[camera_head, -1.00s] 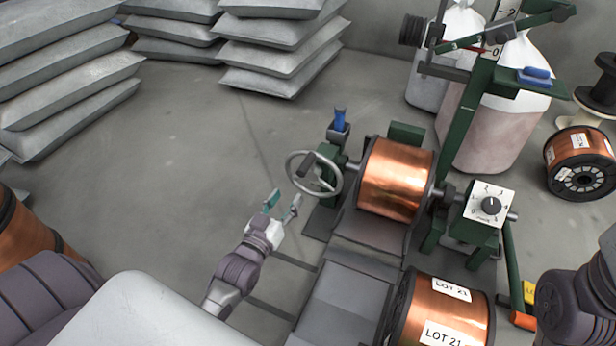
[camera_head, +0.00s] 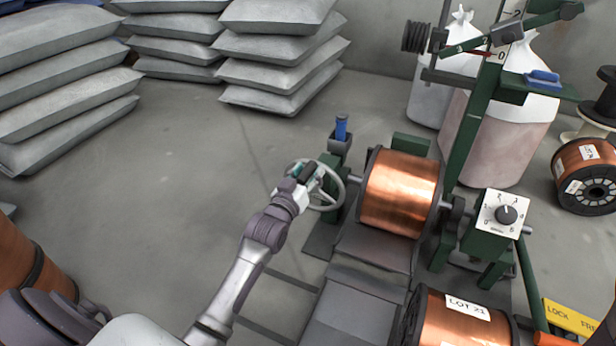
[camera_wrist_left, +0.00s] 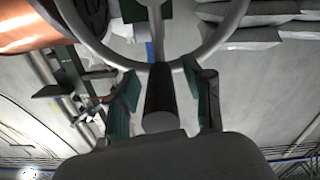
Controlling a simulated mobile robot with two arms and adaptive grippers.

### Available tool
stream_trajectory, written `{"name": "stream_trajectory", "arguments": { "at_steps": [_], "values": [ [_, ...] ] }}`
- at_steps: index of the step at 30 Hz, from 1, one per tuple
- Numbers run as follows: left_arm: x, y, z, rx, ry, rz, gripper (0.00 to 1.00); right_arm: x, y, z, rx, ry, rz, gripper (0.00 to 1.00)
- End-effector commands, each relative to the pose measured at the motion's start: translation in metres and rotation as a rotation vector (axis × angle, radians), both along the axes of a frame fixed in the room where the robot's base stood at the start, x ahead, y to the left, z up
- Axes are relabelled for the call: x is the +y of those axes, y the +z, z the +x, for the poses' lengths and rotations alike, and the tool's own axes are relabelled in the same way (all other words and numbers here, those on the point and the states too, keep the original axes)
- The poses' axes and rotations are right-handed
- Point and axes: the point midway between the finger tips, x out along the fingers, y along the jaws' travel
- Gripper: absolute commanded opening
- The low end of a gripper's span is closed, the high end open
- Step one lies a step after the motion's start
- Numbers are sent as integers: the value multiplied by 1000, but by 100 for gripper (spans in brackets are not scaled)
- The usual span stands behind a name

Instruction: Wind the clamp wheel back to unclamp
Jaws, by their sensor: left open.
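The grey clamp wheel (camera_head: 342,188) is mounted on the left end of the winding stand, beside a copper spool (camera_head: 398,193). It also fills the top of the left wrist view (camera_wrist_left: 222,38). Its black crank handle (camera_wrist_left: 161,100) points toward the wrist camera. My left gripper (camera_head: 308,176) is at the wheel's near left side. In the left wrist view its two green-padded fingers (camera_wrist_left: 165,90) are open, one on each side of the handle, with gaps showing. My right gripper is out of view.
A blue-handled clamp (camera_head: 341,130) stands just behind the wheel. A dial box (camera_head: 502,214) is right of the spool, and a yellow lock sign (camera_head: 572,318) is at the lower right. Another copper spool (camera_head: 455,325) sits in front. Floor left of the wheel is clear.

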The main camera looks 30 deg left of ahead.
Motion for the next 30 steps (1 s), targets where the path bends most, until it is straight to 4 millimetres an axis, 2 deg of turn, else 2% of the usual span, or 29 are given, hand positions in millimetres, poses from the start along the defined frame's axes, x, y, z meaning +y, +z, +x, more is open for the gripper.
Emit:
{"name": "stream_trajectory", "arguments": {
  "at_steps": [8, 17, 30],
  "values": [
    [0, 1, 1, 0, 0, 0, 50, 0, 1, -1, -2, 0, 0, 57],
    [0, 1, 1, 0, 0, 0, 0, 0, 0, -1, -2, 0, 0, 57],
    [1, 1, 1, -1, 0, -17, 0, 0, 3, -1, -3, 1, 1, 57]
  ]
}}
